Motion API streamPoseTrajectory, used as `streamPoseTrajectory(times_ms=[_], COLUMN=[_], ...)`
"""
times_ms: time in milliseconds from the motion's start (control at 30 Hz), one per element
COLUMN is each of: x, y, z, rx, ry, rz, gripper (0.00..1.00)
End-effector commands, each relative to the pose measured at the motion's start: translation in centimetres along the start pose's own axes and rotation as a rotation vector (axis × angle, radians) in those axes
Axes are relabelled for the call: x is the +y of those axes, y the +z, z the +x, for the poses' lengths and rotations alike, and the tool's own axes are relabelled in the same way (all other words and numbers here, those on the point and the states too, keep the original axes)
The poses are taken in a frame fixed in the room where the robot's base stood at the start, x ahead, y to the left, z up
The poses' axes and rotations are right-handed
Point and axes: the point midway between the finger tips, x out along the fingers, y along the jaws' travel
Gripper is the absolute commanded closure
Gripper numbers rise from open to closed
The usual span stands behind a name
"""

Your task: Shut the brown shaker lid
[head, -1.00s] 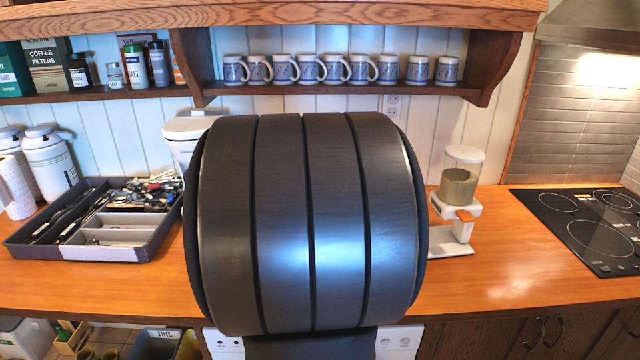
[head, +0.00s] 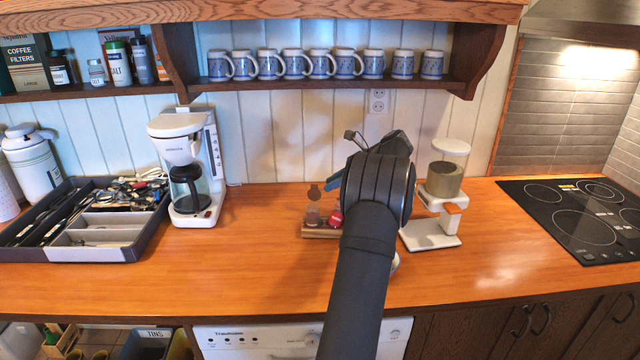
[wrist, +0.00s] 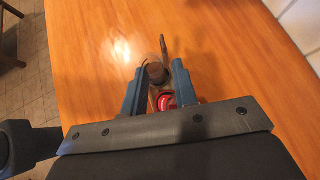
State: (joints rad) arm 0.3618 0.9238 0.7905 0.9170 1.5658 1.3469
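The brown shaker (head: 312,215) stands in a small wooden holder (head: 318,232) on the counter. Its brown lid (head: 314,192) is open and stands up above the body; in the wrist view the lid (wrist: 164,47) is a thin upright piece beyond the shaker's round top (wrist: 157,73). A shaker with a red lid (head: 336,214) stands beside it, to the right. My gripper (head: 328,186) has blue fingers close to the raised lid. In the wrist view my gripper (wrist: 160,66) is open, with the brown shaker's top showing between its fingertips. I cannot tell whether anything touches.
A coffee machine (head: 184,165) stands to the left, beside the utensil tray (head: 100,253). A white dispenser (head: 432,236) stands just right of my arm. The hob (head: 585,235) is farther right. The shelf with several mugs hangs above. The front counter is mostly clear.

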Motion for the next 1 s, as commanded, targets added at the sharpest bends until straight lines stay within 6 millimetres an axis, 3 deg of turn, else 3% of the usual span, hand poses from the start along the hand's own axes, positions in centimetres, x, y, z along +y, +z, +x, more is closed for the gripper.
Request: streamPoseTrajectory(times_ms=[200,333,700,1000], x=[-1.2,-1.3,-1.0,-0.9], y=[-0.5,-0.3,1.1,1.5], z=[-2.5,-2.7,2.5,4.3], rx=[-0.217,-0.256,-0.255,-0.254], ry=[0.045,0.056,0.057,0.055], rz=[0.077,0.085,0.084,0.084], gripper=[0.74,0.74,0.74,0.74])
